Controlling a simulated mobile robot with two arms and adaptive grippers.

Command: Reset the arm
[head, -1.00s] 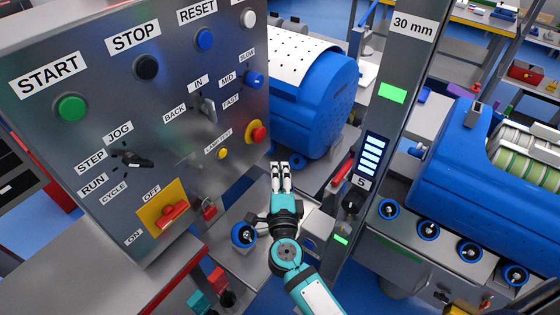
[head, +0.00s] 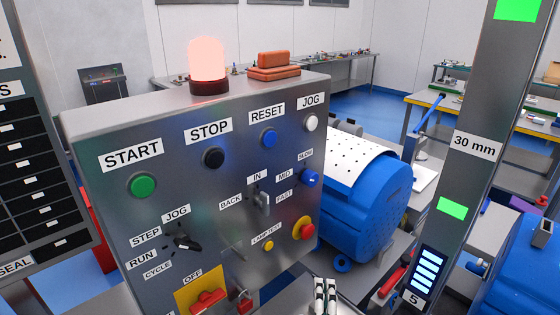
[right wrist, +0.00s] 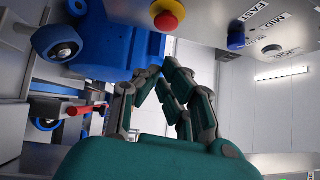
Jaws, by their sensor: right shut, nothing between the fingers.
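My right gripper (head: 325,297) shows at the bottom edge of the head view, below and right of the control panel (head: 215,215). Its fingers are together and hold nothing. In the right wrist view the fingers (right wrist: 155,88) point up toward a blue tub, with the red emergency button (right wrist: 166,15) beyond them near the top. The rest of my right arm is hidden below the head view. My left gripper is in no view.
The blue tub (head: 375,215) with a white perforated sheet stands right of the panel. A grey post (head: 480,130) labelled 30 mm rises at the right. A lit lamp (head: 207,65) and an orange object (head: 274,65) sit on the panel top. Dark drawers (head: 35,165) stand left.

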